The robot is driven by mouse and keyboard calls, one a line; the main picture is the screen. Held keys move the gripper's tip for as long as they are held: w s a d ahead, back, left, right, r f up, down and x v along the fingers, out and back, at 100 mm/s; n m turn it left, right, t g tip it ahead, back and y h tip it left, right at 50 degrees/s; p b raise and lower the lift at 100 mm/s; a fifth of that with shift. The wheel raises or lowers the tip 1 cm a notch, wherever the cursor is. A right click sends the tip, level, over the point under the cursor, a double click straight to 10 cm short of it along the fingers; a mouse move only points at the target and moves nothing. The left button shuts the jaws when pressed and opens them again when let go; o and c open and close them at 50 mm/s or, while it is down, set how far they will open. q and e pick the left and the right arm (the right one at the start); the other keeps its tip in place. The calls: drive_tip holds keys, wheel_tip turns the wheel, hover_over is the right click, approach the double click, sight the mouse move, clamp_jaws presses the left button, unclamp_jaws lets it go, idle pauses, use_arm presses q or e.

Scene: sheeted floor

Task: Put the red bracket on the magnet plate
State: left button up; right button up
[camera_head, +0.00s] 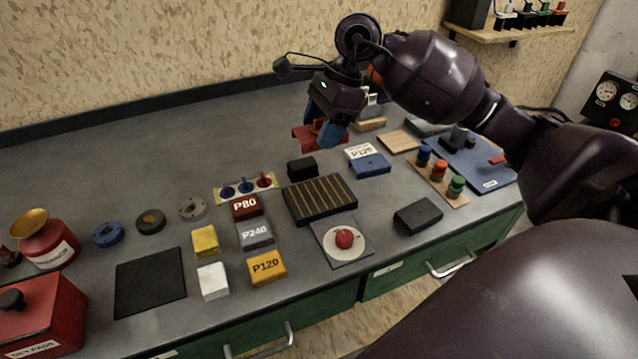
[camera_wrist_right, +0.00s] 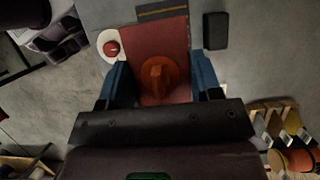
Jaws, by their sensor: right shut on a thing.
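My right gripper (camera_head: 323,128) has blue fingers and is shut on the red bracket (camera_head: 307,136). It holds the bracket in the air over the back of the bench. In the right wrist view the bracket (camera_wrist_right: 158,38) is a flat red piece with a rounded orange-red part, between the two blue fingers. The black block with brass stripes (camera_head: 320,198), which looks like the magnet plate, lies on the bench in front of and below the gripper. Its striped edge (camera_wrist_right: 162,13) shows past the bracket in the wrist view. My left gripper is not in view.
A small black block (camera_head: 302,168) sits just behind the striped plate. A blue sanding block (camera_head: 370,166) is right of it, sandpaper blocks (camera_head: 255,234) left, a red ball on a white disc (camera_head: 344,238) in front. A black box (camera_head: 418,215) lies front right. The back left bench is clear.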

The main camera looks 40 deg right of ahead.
hover_over(316, 195)
drive_tip(key=d, duration=0.1)
wheel_tip(316, 195, down, 9)
drive_tip(key=shift+s+r+b, duration=0.15)
drive_tip(key=shift+b, duration=0.15)
drive_tip(key=shift+f, duration=0.75)
drive_tip(key=shift+f+b, duration=0.3)
drive_tip(key=shift+f, duration=1.7)
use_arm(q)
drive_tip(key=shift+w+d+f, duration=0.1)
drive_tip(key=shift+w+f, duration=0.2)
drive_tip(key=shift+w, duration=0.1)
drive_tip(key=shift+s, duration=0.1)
use_arm(e)
drive_tip(key=shift+f, duration=0.15)
drive_tip(key=o, duration=1.1)
drive_tip(key=shift+c, duration=0.2)
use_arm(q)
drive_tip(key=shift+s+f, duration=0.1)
